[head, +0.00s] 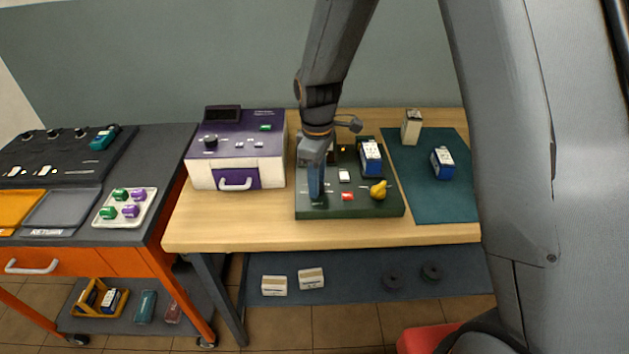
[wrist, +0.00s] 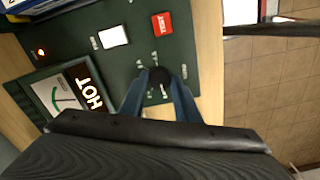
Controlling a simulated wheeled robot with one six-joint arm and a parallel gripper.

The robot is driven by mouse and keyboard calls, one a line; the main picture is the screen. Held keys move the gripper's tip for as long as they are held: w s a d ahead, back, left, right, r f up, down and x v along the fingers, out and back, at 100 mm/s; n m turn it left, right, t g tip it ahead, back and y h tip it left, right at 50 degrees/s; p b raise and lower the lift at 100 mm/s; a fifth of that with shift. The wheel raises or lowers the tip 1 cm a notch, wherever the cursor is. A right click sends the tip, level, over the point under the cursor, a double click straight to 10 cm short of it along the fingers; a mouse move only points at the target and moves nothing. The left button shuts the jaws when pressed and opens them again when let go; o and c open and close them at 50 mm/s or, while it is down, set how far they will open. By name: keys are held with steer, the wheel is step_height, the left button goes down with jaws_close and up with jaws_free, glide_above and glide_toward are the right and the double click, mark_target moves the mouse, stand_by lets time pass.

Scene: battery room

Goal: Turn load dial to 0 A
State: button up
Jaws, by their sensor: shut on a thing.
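The load dial (wrist: 159,76) is a round black knob on the dark green tester panel, with small white marks around it. The marks are too small to read. My gripper (wrist: 160,84) is shut on the dial, with one blue finger on each side of it. In the head view my gripper (head: 315,190) points down at the front left of the green tester (head: 330,208) and hides the dial.
A purple-topped machine (head: 238,150) stands left. The teal mat (head: 435,205) is partly free.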

steer(key=o, duration=1)
steer(key=shift+o, duration=0.2)
steer(key=shift+r, duration=0.1)
step_height(320, 180, up, 8)
steer(key=shift+f+b, duration=0.2)
steer(key=shift+b, duration=0.9)
steer(key=s+d+f+m+t+b, duration=0.1)
steer(key=s+d+f+m, duration=0.1)
steer(key=s+d+m, duration=1.1)
steer(key=s+d, duration=0.1)
steer(key=s, duration=0.1)
steer(key=shift+s+d, duration=0.2)
steer(key=shift+s, duration=0.15)
